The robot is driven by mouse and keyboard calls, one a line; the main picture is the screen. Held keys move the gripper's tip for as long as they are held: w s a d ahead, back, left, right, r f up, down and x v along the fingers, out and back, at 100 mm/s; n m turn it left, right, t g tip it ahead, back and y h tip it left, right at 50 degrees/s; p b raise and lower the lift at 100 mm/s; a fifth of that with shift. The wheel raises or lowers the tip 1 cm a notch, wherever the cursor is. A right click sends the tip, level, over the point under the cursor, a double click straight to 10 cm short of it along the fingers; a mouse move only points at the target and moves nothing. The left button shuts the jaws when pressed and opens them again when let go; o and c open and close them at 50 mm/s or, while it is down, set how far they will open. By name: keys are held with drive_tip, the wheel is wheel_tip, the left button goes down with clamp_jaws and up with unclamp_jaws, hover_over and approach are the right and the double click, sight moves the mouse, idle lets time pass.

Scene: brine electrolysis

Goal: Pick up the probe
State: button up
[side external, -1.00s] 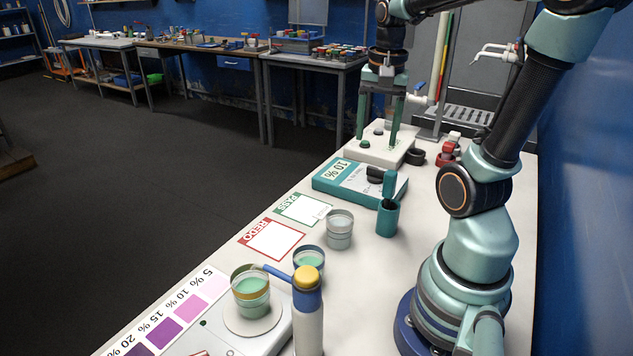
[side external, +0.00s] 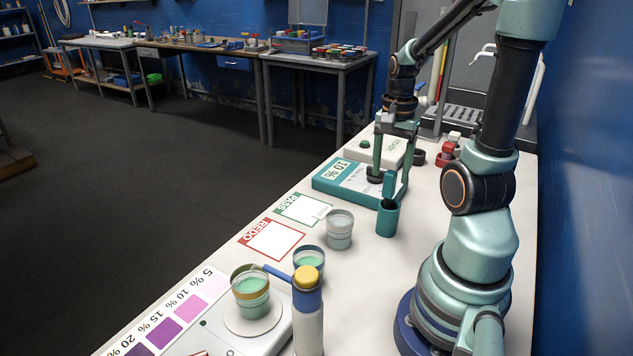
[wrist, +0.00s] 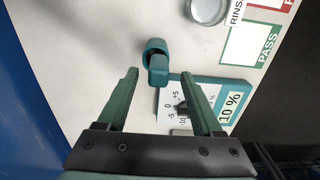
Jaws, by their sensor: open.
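The teal probe (side external: 389,184) stands upright in a teal cup-like holder (side external: 387,220) on the bench, with its handle rising above the rim. In the wrist view the probe (wrist: 158,64) and holder (wrist: 153,47) lie ahead, roughly between the lines of the fingers. My gripper (side external: 391,178) is open and empty. In the side view its green fingers come down just behind the probe handle, over the near end of the teal meter (side external: 330,184). The wrist view shows the fingers of my gripper (wrist: 160,74) spread wide on both sides, with no visible contact with the probe.
The meter, with a dial and "10 %" label, lies beside the holder. A clear cup (side external: 340,230) stands left of it, near the PASS card (side external: 300,209) and REDO card (side external: 271,240). A yellow-topped bottle (side external: 308,310) stands in front.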

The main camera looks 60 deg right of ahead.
sight(387, 203)
wheel_tip(387, 203, down, 3)
drive_tip(key=shift+s+f, duration=0.1)
drive_tip(key=shift+c, duration=0.3)
clamp_jaws()
